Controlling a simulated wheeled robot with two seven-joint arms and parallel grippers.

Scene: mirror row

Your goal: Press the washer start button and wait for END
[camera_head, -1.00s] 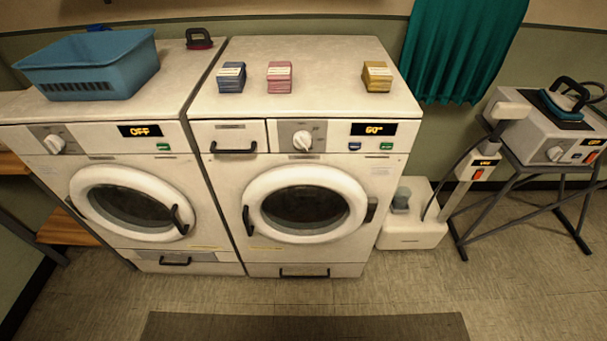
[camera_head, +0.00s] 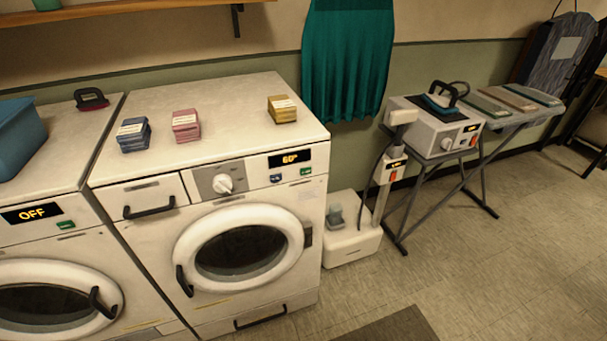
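The washer (camera_head: 145,210) with a drawer at its upper left stands in the middle of the head view. Its round door (camera_head: 240,247) is closed. Its display (camera_head: 290,157) reads 60 in orange. A green button (camera_head: 306,171) sits below the display at the right, and a blue button (camera_head: 276,178) sits to its left. The dial (camera_head: 223,183) is left of the display. Neither of my grippers shows in the view.
A second machine (camera_head: 34,239) at the left shows OFF. Blue, pink and yellow boxes stand on the washer top. A white steam unit (camera_head: 350,245) stands right of the washer, near an ironing board (camera_head: 520,117). Floor is open at the lower right; a dark mat (camera_head: 395,328) lies in front.

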